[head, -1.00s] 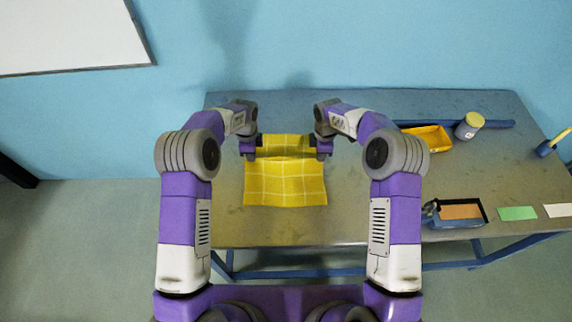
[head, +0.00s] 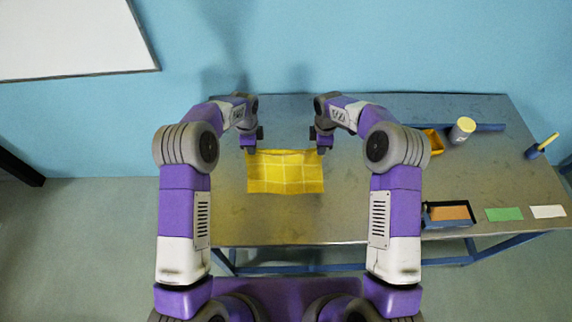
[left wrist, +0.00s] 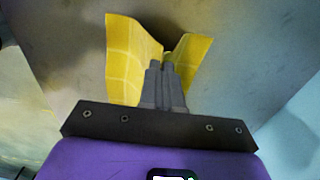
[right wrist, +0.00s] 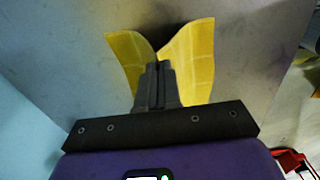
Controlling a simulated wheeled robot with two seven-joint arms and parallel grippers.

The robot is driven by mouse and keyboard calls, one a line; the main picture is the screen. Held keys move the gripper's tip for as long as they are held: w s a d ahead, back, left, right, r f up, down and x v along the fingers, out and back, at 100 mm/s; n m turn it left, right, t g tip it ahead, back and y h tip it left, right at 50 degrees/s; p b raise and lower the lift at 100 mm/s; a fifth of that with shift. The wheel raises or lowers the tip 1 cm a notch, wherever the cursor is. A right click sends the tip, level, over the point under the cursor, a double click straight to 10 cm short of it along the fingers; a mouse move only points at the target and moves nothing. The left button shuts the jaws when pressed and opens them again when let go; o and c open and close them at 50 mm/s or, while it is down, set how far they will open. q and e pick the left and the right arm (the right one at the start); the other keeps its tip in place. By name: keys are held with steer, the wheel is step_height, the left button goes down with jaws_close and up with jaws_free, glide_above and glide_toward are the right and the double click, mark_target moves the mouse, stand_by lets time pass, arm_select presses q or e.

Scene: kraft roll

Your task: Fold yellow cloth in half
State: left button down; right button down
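The yellow checked cloth (head: 286,175) is between my two grippers in the head view, its far edge at their height and its body hanging or lying toward me. My left gripper (head: 251,150) is shut on its far left corner; in the left wrist view the cloth (left wrist: 130,55) flares on both sides of the closed fingers (left wrist: 160,66). My right gripper (head: 321,150) is shut on its far right corner; in the right wrist view the cloth (right wrist: 190,62) spreads around the closed fingers (right wrist: 158,66). I cannot tell how much of the cloth touches the table.
The table (head: 290,226) is clear around the cloth. At the right are a yellow bin (head: 433,140), a jar (head: 462,130), a blue tray with an orange-brown inside (head: 448,214), a green card (head: 504,214), a white card (head: 547,211) and a brush-like tool (head: 541,146).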

step_height(320, 180, up, 11)
steer(key=p, duration=1)
